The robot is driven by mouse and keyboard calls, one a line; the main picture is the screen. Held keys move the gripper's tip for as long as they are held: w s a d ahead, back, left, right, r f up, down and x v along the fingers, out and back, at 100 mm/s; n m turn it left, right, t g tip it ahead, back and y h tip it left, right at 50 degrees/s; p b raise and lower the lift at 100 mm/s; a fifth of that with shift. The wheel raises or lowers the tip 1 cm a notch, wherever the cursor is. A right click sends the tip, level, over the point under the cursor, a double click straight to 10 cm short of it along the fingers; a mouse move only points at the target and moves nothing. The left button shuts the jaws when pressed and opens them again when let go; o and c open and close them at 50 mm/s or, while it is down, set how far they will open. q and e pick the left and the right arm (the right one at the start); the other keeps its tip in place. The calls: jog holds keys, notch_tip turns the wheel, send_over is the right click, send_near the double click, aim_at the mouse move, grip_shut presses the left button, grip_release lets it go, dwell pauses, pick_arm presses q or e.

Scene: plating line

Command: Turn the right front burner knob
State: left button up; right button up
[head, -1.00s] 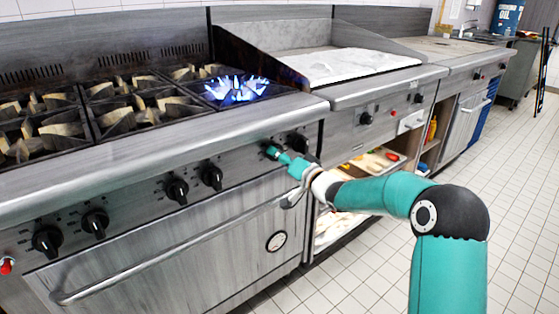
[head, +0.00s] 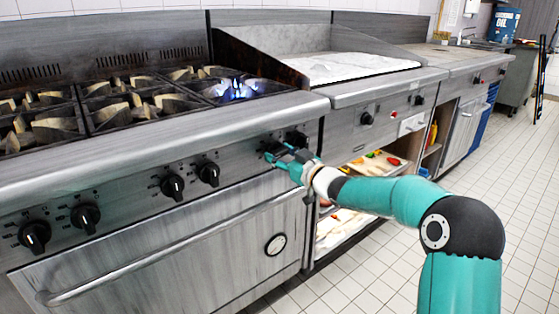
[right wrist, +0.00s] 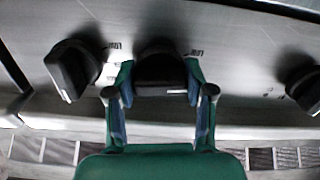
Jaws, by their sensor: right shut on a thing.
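The stove's front panel carries a row of black knobs. My right gripper (head: 277,154) reaches to the right end of this row in the head view. In the right wrist view my right gripper (right wrist: 160,95) has a finger on each side of a black knob (right wrist: 160,68) and is shut on it. The fingers and hand partly hide that knob in the head view. Another knob (head: 297,138) is close on its right in the head view. The right rear burner (head: 238,91) has a small blue flame. My left gripper is not in view.
Other knobs (head: 208,173) line the panel to the left. The oven door handle (head: 150,262) runs below them. A griddle (head: 350,66) stands to the right, above an open shelf with a food tray (head: 345,232). The tiled floor on the right is clear.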

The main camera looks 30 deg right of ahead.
jog(key=shift+f+n+b, duration=0.25)
jog(key=shift+n+b, duration=0.4)
jog(key=shift+n, duration=1.05)
jog(key=o, duration=1.2)
jog(key=shift+r, duration=0.1)
jog(key=shift+c, duration=0.2)
jog(key=shift+s+r, duration=0.1)
jog(key=shift+s, duration=0.05)
jog(key=shift+s+d, duration=0.1)
jog(key=shift+s, duration=0.2)
jog(key=s, duration=1.1)
jog(key=shift+d, duration=0.4)
